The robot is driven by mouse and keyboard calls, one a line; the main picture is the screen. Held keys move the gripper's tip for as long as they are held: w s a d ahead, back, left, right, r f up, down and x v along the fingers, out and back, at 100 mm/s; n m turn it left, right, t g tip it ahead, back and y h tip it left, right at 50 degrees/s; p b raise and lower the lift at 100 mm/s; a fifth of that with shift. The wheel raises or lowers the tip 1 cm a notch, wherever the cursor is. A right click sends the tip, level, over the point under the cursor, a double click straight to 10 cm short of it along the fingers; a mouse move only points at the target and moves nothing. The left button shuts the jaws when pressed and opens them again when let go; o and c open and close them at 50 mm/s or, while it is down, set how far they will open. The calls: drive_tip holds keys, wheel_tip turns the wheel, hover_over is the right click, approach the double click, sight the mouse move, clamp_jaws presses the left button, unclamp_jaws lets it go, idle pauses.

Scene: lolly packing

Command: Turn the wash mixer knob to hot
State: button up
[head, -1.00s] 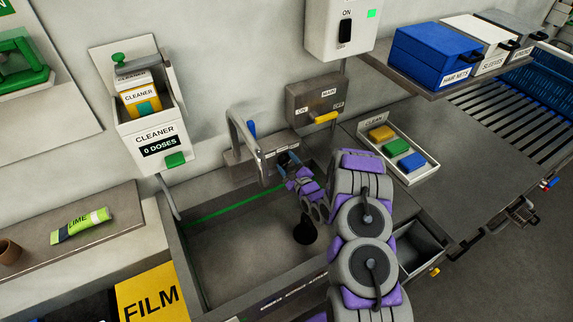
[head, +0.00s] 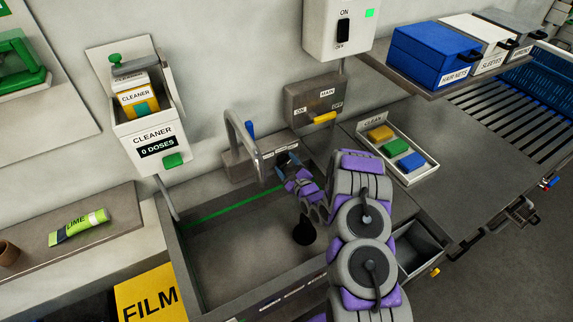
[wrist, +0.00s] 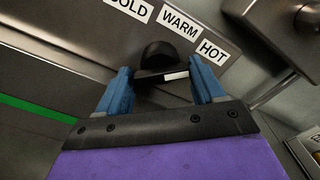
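The wash mixer knob (wrist: 158,56) is black with a white mark on its lower edge. It sits on the grey mixer panel (wrist: 60,42) below the COLD, WARM and HOT labels, nearest under WARM. My gripper (wrist: 160,76) has its blue fingers apart, one on each side of the knob. Whether either finger touches the knob, I cannot tell. In the head view my gripper (head: 288,164) is at the front of the mixer block (head: 240,162), where it largely hides the knob.
The tap spout (head: 238,128) with a blue lever (head: 250,129) stands left of my gripper. The sink basin (head: 235,250) lies below. A box with a yellow handle (head: 325,117) is just above right. A tray of coloured blocks (head: 428,170) is on the right.

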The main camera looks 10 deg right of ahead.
drive_tip(key=shift+o, duration=0.2)
drive_tip(key=shift+f, duration=0.1)
drive_tip(key=p+v, duration=0.1)
drive_tip(key=v, duration=1.1)
drive_tip(key=shift+w+d, duration=0.1)
